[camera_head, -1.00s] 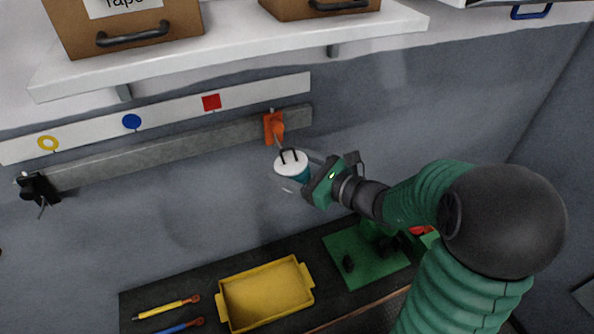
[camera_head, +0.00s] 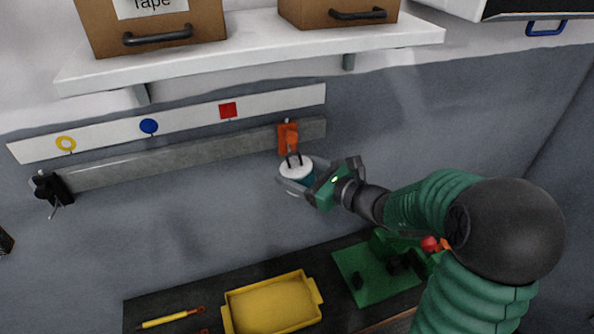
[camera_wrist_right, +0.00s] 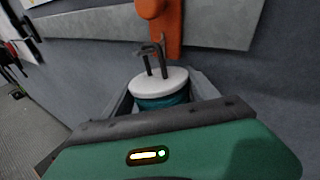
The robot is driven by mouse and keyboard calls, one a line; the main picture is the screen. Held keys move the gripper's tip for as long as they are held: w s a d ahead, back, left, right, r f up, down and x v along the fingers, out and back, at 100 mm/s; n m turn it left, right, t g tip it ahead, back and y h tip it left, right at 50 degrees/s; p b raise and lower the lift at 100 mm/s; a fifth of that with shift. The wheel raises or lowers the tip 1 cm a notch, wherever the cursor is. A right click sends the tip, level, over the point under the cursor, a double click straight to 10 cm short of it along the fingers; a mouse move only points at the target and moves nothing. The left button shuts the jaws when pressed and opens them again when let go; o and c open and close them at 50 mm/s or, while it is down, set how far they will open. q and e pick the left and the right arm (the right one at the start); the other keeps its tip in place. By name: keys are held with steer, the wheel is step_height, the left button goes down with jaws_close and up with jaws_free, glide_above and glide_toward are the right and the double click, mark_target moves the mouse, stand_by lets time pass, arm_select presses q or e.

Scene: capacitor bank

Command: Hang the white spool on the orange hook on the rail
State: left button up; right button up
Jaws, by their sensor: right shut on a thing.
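The spool (camera_head: 296,166) has a white top, a teal body and a dark wire loop standing up from the top. My right gripper (camera_head: 297,179) is shut on it and holds it upright in front of the wall, just below the orange hook (camera_head: 288,138) at the rail's right end. In the right wrist view the spool (camera_wrist_right: 161,88) sits between the fingers, and its loop stands just in front of the lower part of the orange hook (camera_wrist_right: 160,20). I cannot tell whether loop and hook touch. The grey rail (camera_head: 180,156) runs along the wall. My left gripper is not in view.
A black hook (camera_head: 52,189) is at the rail's left end. A white strip (camera_head: 190,121) with coloured marks is above the rail. A shelf (camera_head: 250,44) with boxes overhangs it. A yellow tray (camera_head: 270,306) and a green board (camera_head: 375,275) are on the bench below.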

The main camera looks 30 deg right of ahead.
steer(key=shift+f, duration=0.1)
steer(key=o, duration=1.5)
steer(key=shift+w+d, duration=0.1)
steer(key=shift+d, duration=0.05)
